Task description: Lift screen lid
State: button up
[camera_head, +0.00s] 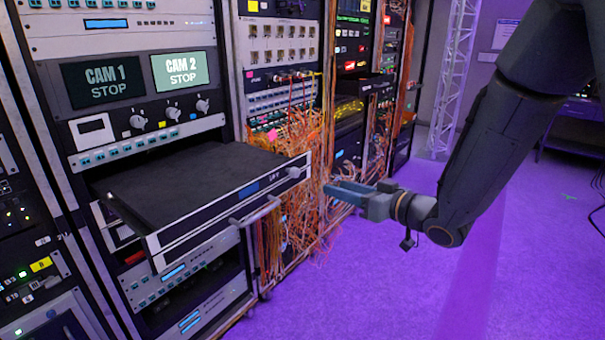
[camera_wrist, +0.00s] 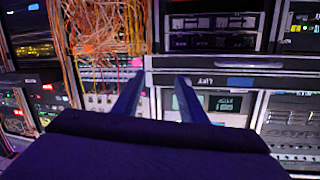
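A flat black pull-out unit (camera_head: 195,185) sticks out of the left rack below the two CAM screens. Its dark top lies flat and level, so the lid looks closed. Its silver-edged front (camera_head: 240,198) carries a blue label and handles. In the wrist view the same front (camera_wrist: 275,65) runs across the right, with its lettering upside down. My gripper (camera_head: 330,188) is to the right of the unit's front right corner, apart from it and empty. Its two blue fingers (camera_wrist: 158,90) stand apart in the wrist view.
Tangled orange cables (camera_head: 300,135) hang from the middle rack, behind and close to my gripper. The CAM 1 and CAM 2 screens (camera_head: 140,75) sit above the unit. The purple floor (camera_head: 370,290) in front is clear. A white truss (camera_head: 455,75) stands at the back.

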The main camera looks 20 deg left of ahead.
aim_at(297, 175)
jog(key=shift+a+r+n+g+y+p, duration=0.3)
jog(key=shift+a+r+g+y, duration=0.15)
jog(key=shift+a, duration=1.25)
jog(key=shift+a+r+n+g+y+p, duration=0.2)
jog(key=shift+a+r+y+p, duration=0.25)
jog(key=shift+a, duration=1.3)
jog(key=shift+a+r+n+g+y+p, duration=0.3)
jog(key=shift+a+y, duration=0.3)
jog(key=shift+a, duration=1.1)
grip_shut()
